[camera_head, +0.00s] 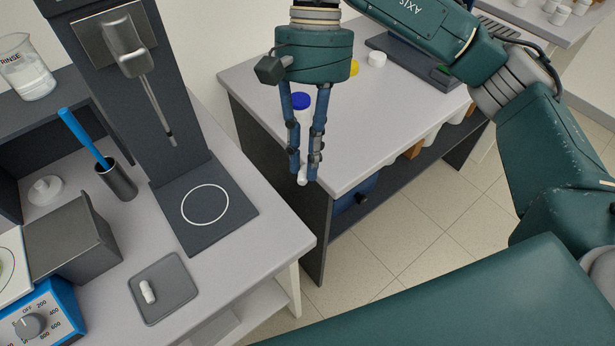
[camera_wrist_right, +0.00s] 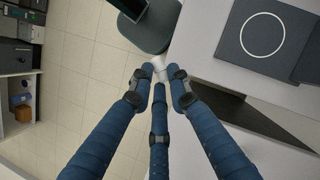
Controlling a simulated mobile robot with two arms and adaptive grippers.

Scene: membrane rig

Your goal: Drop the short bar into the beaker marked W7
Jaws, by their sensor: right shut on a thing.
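My right gripper (camera_head: 304,174) is shut on a small white bar (camera_head: 302,179), held at its fingertips in the air by the near left corner of the right-hand bench. The bar also shows between the fingertips in the right wrist view (camera_wrist_right: 159,67). Another small white bar (camera_head: 148,291) lies in a dark shallow tray (camera_head: 178,306) on the left bench. I cannot tell for sure which bar is shorter. I see no beaker marked W7; the only beaker (camera_head: 27,75) whose mark I can read says RINSE. My left gripper is not in view.
On the left bench stand a dark stand (camera_head: 170,110) with a white ring on its base, a holder (camera_head: 117,179) with a blue rod, a grey box (camera_head: 75,240) and a blue dial unit (camera_head: 45,315). Blue-, yellow- and white-capped items stand on the right bench (camera_head: 375,115). A gap separates the benches.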

